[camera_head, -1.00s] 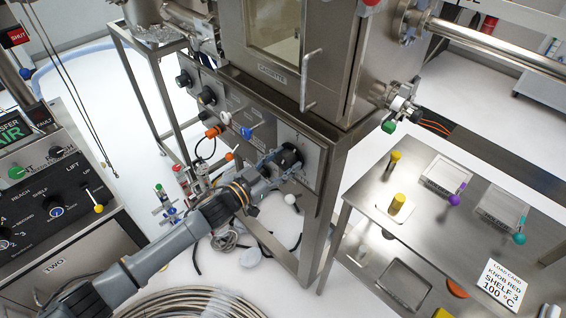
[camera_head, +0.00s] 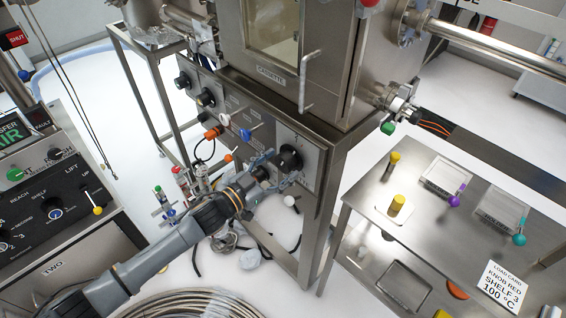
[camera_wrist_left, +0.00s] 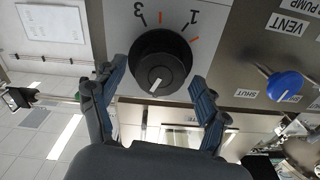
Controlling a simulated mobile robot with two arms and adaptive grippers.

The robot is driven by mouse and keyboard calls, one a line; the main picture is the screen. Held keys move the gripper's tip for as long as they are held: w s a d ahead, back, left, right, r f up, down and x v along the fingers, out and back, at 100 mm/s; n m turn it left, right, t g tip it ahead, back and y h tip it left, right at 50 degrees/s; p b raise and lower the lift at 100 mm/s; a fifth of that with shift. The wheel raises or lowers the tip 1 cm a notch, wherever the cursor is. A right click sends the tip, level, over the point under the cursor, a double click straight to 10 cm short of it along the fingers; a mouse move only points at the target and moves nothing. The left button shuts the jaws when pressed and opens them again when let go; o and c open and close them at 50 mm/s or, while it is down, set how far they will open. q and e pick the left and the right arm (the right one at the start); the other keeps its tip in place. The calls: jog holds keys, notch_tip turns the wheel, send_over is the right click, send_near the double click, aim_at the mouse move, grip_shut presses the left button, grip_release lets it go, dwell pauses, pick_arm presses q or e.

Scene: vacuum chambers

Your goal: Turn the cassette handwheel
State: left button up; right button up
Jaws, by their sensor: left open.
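The cassette handwheel looks to be the round black knob (camera_head: 289,158) on the grey panel under the chamber door marked CASSETTE. It also shows in the left wrist view (camera_wrist_left: 165,55), with a white pointer line aimed toward the bottom of that picture. The digits 3 and 1 and orange ticks are printed around it. My left gripper (camera_head: 276,172) is open and empty in front of the knob. In the left wrist view its two fingers (camera_wrist_left: 155,84) stand apart on either side of the knob's lower part, and no contact shows. My right gripper is not in view.
A blue knob (camera_wrist_left: 285,86) sits beside the handwheel on the panel, near a VENT label. An orange handle (camera_head: 213,132) is further left. A steel table (camera_head: 440,218) with trays stands at right. A control console (camera_head: 60,205) is at left.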

pick_arm(q)
jog(key=v, duration=1)
jog(key=shift+s+a, duration=0.15)
jog(key=shift+s, duration=0.05)
jog(key=a+f+n+y+b, duration=0.15)
jog(key=a+f+y, duration=0.3)
jog(key=f, duration=0.55)
jog(key=a+f+n+y, duration=0.3)
jog(key=a+f, duration=0.2)
jog(key=f, duration=0.6)
jog(key=s+a+f+n+g+y, duration=0.1)
jog(key=s+a+f+g+y, duration=0.15)
jog(key=s+f, duration=0.4)
jog(key=s+a+f+n+g+y, duration=0.1)
jog(key=s+a+f, duration=0.2)
jog(key=f, duration=0.6)
jog(key=s+f+g, duration=0.2)
jog(key=s+f, duration=0.4)
jog(key=s, duration=0.5)
jog(key=s+f+n+g+y+b, duration=0.1)
jog(key=s+f+g, duration=0.2)
jog(key=s, duration=0.9)
jog(key=s+f+n+g, duration=0.1)
jog(key=s+f+g, duration=0.2)
jog(key=s+f, duration=0.5)
jog(key=s, duration=0.3)
jog(key=shift+s+d+f+y+b, duration=0.3)
jog(key=shift+s+d+f+y, duration=0.05)
jog(key=shift+s+f+y, duration=0.05)
